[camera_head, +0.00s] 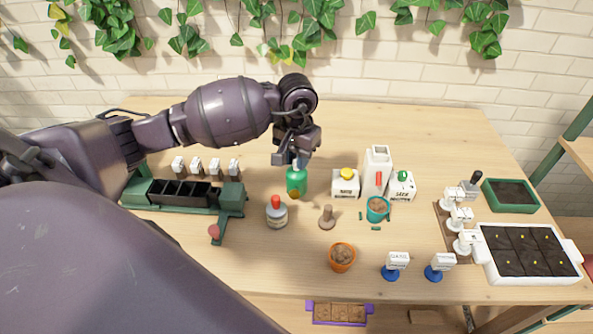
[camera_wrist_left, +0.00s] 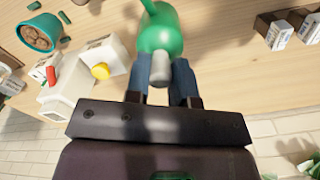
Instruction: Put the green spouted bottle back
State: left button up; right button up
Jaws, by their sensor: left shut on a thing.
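The green spouted bottle (camera_head: 296,182) is upright near the middle of the table, right of the dark green rack. My left gripper (camera_head: 297,163) comes down from above and is shut on the top of the bottle. In the left wrist view the green bottle (camera_wrist_left: 158,35) has its grey top between the two blue-grey fingers (camera_wrist_left: 159,82). I cannot tell whether its base touches the table. My right gripper is not in view.
A red-capped bottle (camera_head: 276,213) and a wooden tamper (camera_head: 327,217) stand close in front. A yellow-lidded white box (camera_head: 345,183) is just right. A teal pot (camera_head: 377,209) and a terracotta pot (camera_head: 342,257) stand further right and front. The green rack (camera_head: 170,198) is left.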

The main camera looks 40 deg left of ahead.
aim_at(296, 182)
pick_arm(q)
notch_tip(296, 182, down, 4)
jog(key=shift+f, duration=0.3)
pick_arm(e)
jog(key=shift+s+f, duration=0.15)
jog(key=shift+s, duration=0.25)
pick_arm(q)
jog(key=shift+f, duration=0.1)
jog(key=o, duration=0.4)
jog(key=shift+c, duration=0.2)
jog(key=o, duration=0.4)
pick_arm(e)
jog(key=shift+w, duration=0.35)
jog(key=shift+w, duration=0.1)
